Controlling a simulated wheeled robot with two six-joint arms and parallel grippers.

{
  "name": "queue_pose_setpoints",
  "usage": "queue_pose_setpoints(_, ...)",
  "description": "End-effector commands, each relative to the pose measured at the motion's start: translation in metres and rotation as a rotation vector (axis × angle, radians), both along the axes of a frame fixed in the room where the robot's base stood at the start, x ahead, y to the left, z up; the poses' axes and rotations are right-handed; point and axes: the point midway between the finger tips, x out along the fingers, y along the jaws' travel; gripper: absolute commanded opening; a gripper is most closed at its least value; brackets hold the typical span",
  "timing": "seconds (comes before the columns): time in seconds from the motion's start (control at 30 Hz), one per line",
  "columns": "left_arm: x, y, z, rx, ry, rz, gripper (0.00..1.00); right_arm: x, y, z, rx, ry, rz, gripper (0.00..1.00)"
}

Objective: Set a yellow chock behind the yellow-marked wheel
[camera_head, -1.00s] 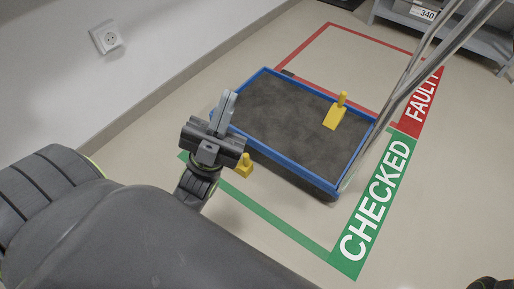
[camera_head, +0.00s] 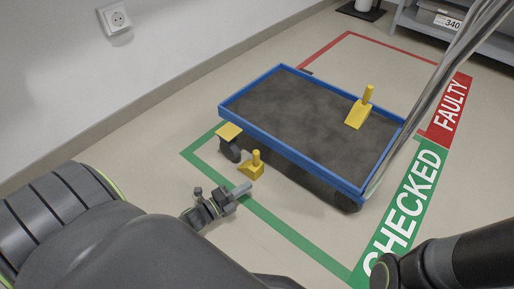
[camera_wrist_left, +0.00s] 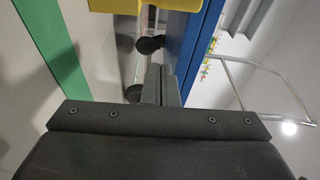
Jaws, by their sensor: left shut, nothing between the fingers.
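A yellow chock (camera_head: 253,168) with an upright peg stands on the floor beside the wheel (camera_head: 232,150) at the cart's near left corner. A yellow plate (camera_head: 229,131) marks that corner above the wheel. A second yellow chock (camera_head: 359,110) lies on the cart's dark deck. My left gripper (camera_head: 243,189) is shut and empty, low and just in front of the floor chock, apart from it as far as I can tell. In the left wrist view its fingers (camera_wrist_left: 160,85) are together; a yellow part at the top edge is cut off. My right gripper is not seen.
The blue-rimmed cart (camera_head: 290,145) stands across the green CHECKED (camera_head: 403,200) and red FAULTY outlines, its metal handle rising at the right. My right arm shows at the lower right. A grey shelf (camera_head: 445,28) stands at the back right. Floor left of the cart is clear.

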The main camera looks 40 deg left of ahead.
Motion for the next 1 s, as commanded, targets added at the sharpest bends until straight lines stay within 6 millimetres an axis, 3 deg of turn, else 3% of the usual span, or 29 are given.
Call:
queue_pose_setpoints(0.07,0.001,0.003,-0.009,0.019,0.011,0.002,0.00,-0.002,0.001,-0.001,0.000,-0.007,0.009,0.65)
queue_pose_setpoints(0.27,0.021,-0.004,-0.011,0.023,0.009,0.002,0.00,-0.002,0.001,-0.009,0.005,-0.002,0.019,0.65)
queue_pose_setpoints(0.63,0.096,-0.027,-0.012,0.019,0.008,0.002,0.00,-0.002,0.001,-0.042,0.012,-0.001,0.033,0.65)
queue_pose_setpoints(0.8,0.093,0.000,-0.012,0.023,0.012,0.003,0.00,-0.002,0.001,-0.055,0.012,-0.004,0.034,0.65)
queue_pose_setpoints(1.0,0.093,0.012,-0.010,0.020,0.013,0.003,0.00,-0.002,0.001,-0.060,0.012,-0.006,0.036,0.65)
